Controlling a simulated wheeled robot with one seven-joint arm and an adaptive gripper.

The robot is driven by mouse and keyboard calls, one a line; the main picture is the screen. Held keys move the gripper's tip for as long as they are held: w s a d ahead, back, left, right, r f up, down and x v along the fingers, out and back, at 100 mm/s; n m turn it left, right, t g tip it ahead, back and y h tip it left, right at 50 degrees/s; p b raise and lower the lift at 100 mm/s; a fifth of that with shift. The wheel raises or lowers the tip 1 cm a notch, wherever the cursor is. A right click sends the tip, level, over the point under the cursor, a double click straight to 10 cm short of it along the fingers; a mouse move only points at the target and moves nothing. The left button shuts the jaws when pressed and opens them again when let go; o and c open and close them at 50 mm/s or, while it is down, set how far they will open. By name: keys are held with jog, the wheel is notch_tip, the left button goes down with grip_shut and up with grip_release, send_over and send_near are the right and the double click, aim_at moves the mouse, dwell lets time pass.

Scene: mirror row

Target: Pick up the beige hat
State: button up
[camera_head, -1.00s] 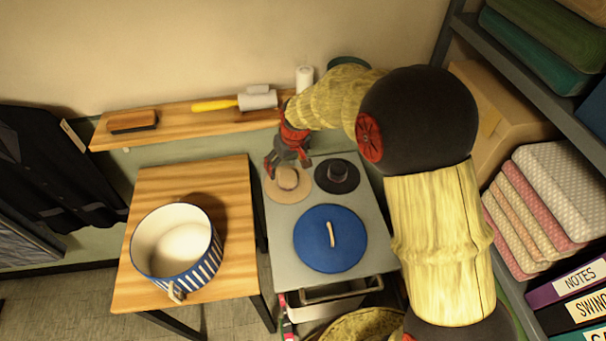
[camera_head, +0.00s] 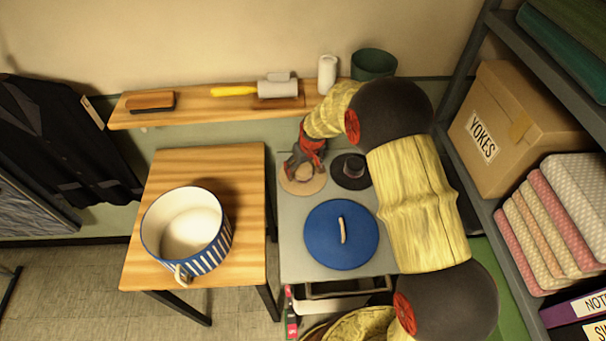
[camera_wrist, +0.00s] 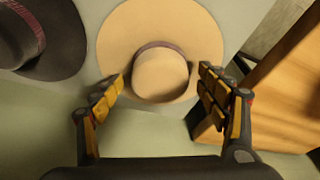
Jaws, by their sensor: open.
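The beige hat (camera_head: 302,184) lies brim down on the grey cabinet top, at its back left. In the wrist view the beige hat (camera_wrist: 160,72) shows its round crown with a brownish band and its wide flat brim. My gripper (camera_head: 303,172) is over the hat, partly hiding it in the head view. In the wrist view my gripper (camera_wrist: 162,90) is open, with one finger on each side of the crown, over the brim. I cannot tell whether the fingertips touch the hat.
A black hat (camera_head: 352,171) sits close to the right, and a blue lid (camera_head: 341,250) in front on the same cabinet (camera_head: 290,225). A wooden table (camera_head: 212,163) with a striped pot (camera_head: 187,238) stands left. A wall shelf (camera_head: 205,110) runs behind.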

jog(key=shift+w+f, duration=0.1)
jog(key=shift+f, duration=0.25)
jog(key=shift+r, duration=0.1)
jog(key=shift+c, duration=1.1)
jog(key=c, duration=1)
